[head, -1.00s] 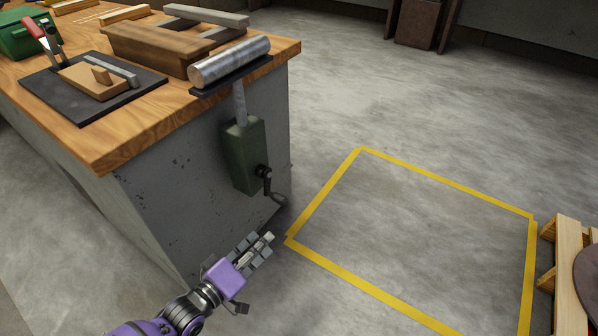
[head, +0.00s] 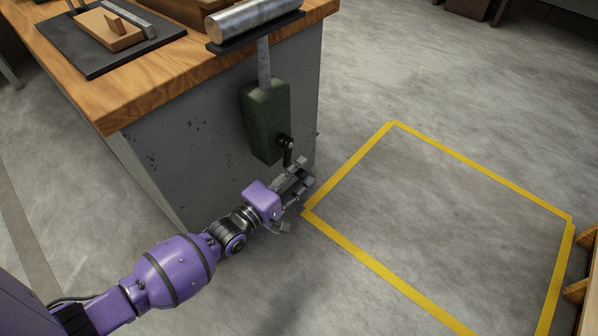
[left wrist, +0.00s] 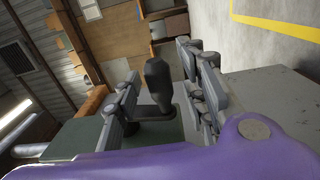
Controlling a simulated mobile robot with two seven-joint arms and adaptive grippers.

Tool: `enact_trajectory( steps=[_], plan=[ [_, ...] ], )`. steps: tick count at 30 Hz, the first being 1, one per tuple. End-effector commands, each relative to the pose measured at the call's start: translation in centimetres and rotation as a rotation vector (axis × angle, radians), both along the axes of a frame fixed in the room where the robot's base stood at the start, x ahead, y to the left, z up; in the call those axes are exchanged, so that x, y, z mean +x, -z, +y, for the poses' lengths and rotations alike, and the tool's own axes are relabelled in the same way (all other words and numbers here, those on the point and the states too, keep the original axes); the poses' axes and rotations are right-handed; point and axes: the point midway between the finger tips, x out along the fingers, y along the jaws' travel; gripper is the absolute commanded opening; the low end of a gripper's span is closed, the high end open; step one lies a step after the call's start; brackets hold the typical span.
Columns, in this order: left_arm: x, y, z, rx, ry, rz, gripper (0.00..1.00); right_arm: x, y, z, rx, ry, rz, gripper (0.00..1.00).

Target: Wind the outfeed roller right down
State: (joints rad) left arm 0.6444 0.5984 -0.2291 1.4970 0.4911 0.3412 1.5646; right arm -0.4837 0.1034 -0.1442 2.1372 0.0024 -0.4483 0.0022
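The steel outfeed roller (head: 255,17) lies on a dark bracket at the bench end. Its grey post runs down into a green gearbox (head: 264,122) on the bench's end panel. A dark crank (head: 286,150) sticks out of the gearbox, low on its right side. My left gripper (head: 299,176) is at the crank's lower end, which it partly hides. In the left wrist view the dark crank handle (left wrist: 158,84) stands between the spread fingers of my left gripper (left wrist: 165,95), with gaps visible on both sides. My right gripper is out of view.
The wooden bench top (head: 190,62) overhangs the grey end panel (head: 195,145). A dark mat (head: 95,45) with a wooden piece lies on it. A yellow floor outline (head: 350,165) encloses clear floor to the right. A wooden pallet edge (head: 580,290) shows at far right.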

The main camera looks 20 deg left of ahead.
Motion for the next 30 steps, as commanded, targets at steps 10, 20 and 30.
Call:
enact_trajectory(
  steps=[10, 20, 30],
  plan=[
    [0.33, -0.02, -0.12, 0.001, 0.0, 0.0, 0.35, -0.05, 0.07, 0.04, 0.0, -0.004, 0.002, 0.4],
    [0.31, -0.02, -0.12, 0.001, 0.0, 0.0, 0.0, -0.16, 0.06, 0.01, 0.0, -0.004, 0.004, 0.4],
    [0.23, -0.17, -0.11, 0.005, 0.0, 0.009, 0.0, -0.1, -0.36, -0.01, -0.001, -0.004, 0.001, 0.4]
  ],
)
